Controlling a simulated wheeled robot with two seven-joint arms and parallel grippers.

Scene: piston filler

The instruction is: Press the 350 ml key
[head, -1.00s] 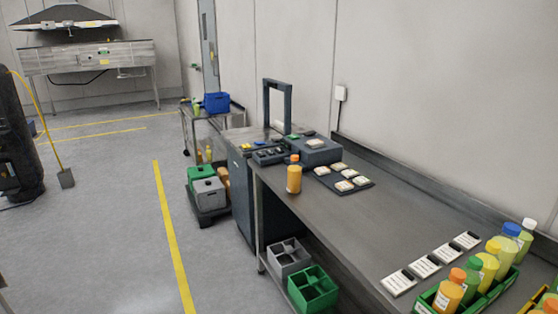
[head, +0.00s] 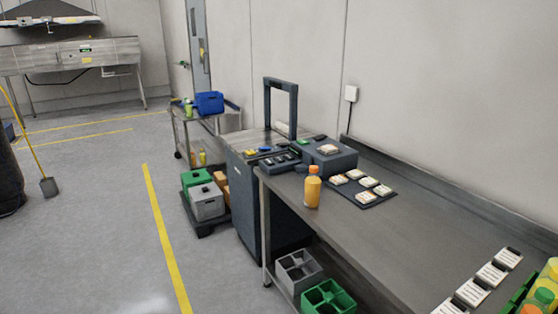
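The piston filler stands at the far end of the steel bench, with a dark cabinet (head: 255,205) and an upright dark frame (head: 281,105). A row of dark keys (head: 279,160) lies on its top front edge. The labels are too small to read, so I cannot tell which key is the 350 ml one. An orange bottle with an orange cap (head: 312,188) stands upright on the bench near the filler. Neither of my grippers is in view.
A dark mat (head: 378,198) with several pale blocks and a dark box (head: 331,159) sit by the filler. White cards (head: 491,272) and bottles (head: 546,293) are at the bench's near right. Crates (head: 297,271) stand beneath. The floor left of the bench (head: 100,230) is mostly clear.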

